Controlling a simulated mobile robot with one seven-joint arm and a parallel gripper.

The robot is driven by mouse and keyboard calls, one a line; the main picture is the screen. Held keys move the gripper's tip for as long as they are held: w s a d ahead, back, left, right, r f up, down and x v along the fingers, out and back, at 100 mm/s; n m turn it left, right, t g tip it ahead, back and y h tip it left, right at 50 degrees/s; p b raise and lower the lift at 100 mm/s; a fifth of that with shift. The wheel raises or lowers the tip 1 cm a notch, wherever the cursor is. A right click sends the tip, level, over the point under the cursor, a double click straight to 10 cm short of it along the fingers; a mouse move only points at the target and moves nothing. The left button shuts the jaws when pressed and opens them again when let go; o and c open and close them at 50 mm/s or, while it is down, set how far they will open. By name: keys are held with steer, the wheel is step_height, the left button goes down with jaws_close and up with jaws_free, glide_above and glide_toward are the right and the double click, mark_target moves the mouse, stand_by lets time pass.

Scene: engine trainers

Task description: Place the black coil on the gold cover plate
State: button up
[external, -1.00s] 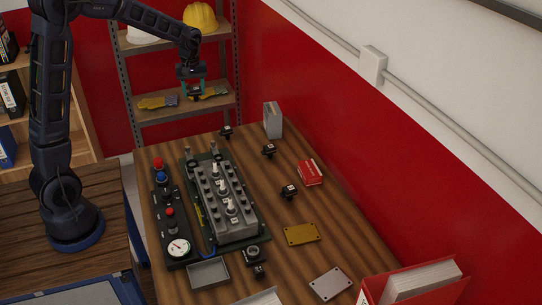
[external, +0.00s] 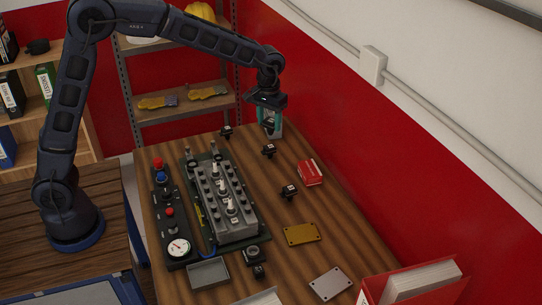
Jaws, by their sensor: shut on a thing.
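My gripper (external: 269,125) hangs over the far right part of the table, pointing down, with teal fingers. It is shut on a small black coil (external: 270,129), which is mostly hidden by the fingers and small in this view. The gold cover plate (external: 301,233) lies flat on the table at the right, with small holes at its corners and nothing on it. My gripper is well behind the plate and higher than it.
Similar black parts stand on the table at the back (external: 226,131), further right (external: 268,150) and behind the plate (external: 289,191). A red box (external: 310,172), silver plate (external: 330,284), grey tray (external: 208,273) and engine block (external: 227,200) are around. A grey box (external: 277,122) is behind my gripper.

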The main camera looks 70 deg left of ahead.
steer(key=w+d+m, duration=0.2)
steer(key=d+m, duration=0.2)
steer(key=d, duration=1.1)
steer(key=m, duration=0.3)
glide_above(302, 233)
step_height(302, 233, down, 20)
steer(key=shift+r, duration=0.1)
steer(key=o, duration=1.1)
